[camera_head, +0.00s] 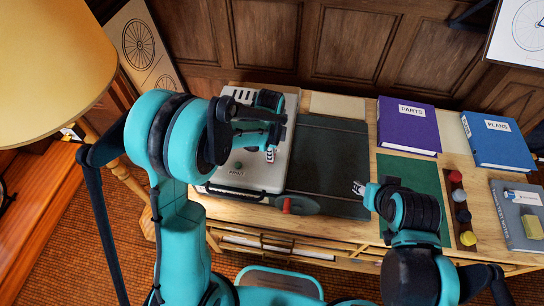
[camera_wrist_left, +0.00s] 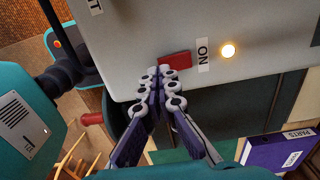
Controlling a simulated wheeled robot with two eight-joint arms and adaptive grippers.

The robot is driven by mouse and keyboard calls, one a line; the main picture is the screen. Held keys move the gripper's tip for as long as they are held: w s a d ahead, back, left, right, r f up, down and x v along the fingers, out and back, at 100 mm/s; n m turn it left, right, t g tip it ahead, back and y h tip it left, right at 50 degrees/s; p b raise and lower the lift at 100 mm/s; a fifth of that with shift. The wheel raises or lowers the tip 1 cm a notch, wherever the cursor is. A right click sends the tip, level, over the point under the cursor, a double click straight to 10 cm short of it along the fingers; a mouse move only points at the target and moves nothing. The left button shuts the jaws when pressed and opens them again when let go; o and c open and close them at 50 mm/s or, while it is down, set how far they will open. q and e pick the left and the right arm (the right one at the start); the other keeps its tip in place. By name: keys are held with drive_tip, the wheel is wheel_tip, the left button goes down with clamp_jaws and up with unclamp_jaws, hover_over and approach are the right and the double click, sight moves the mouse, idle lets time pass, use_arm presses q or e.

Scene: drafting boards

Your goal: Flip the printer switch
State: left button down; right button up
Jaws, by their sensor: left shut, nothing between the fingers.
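The printer (camera_head: 240,158) is a pale box on the left of the wooden desk. In the left wrist view its pale surface (camera_wrist_left: 130,30) carries a red switch (camera_wrist_left: 175,60), with an "ON" label (camera_wrist_left: 203,55) and a glowing warm-white lamp (camera_wrist_left: 228,50) beside it. My left gripper (camera_head: 270,153) is over the printer's right part. In the wrist view its fingertips (camera_wrist_left: 164,73) are shut, empty and right at the switch's edge; I cannot tell whether they touch. My right gripper (camera_head: 358,188) is over the dark mat, away from the printer; its opening is too small to judge.
A red-handled tool (camera_head: 298,205) lies at the printer's front edge. A dark mat (camera_head: 325,155) and a green mat (camera_head: 415,175) lie to the right. A lampshade (camera_head: 50,55) is at left.

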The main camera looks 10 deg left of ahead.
sight(270, 163)
use_arm(q)
drive_tip(key=shift+f+b, duration=0.95)
drive_tip(key=shift+f, duration=0.15)
idle(0.3)
drive_tip(key=shift+r, duration=0.15)
drive_tip(key=shift+r+p, duration=2.35)
drive_tip(key=shift+r, duration=1.1)
drive_tip(key=shift+s+a, duration=0.1)
drive_tip(key=s+a+n+t+b, duration=0.3)
drive_tip(key=s+n+b, duration=0.3)
drive_tip(key=n, duration=0.3)
drive_tip(key=s+a+r+n+t+b, duration=0.1)
drive_tip(key=s+a+n+t+b, duration=0.3)
drive_tip(key=s+n, duration=0.5)
drive_tip(key=shift+s+a+r+b, duration=0.2)
drive_tip(key=shift+s+b, duration=0.1)
drive_tip(key=shift+b, duration=0.95)
